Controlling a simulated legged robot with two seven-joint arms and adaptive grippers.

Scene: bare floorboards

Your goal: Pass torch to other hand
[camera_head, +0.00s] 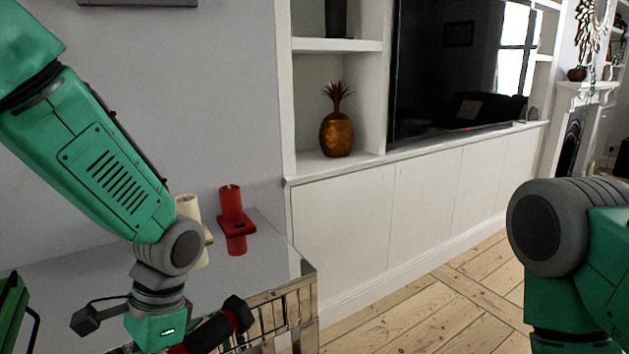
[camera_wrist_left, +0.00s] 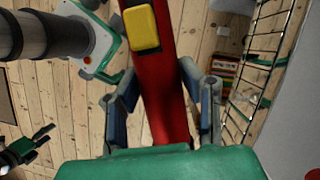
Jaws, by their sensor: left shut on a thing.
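The torch is red and black with a yellow button; in the left wrist view the torch (camera_wrist_left: 160,85) runs lengthwise between the fingers. My left gripper (camera_wrist_left: 158,75) is shut on it, with one finger on each side. In the head view the torch (camera_head: 216,328) shows at the bottom, its black hexagonal end pointing up and right, partly hidden by my left gripper (camera_head: 158,330). My right arm stands at the right edge of the head view, its gripper out of frame there. A dark forked shape at the lower left of the left wrist view may be my right gripper (camera_wrist_left: 38,145); its jaws are unclear.
A mirrored cabinet (camera_head: 110,268) stands below my left arm, bearing a red candle (camera_head: 231,203) and a cream candle (camera_head: 187,207). White built-in cupboards (camera_head: 345,235) line the wall behind. Bare floorboards (camera_head: 425,310) lie open between my arms.

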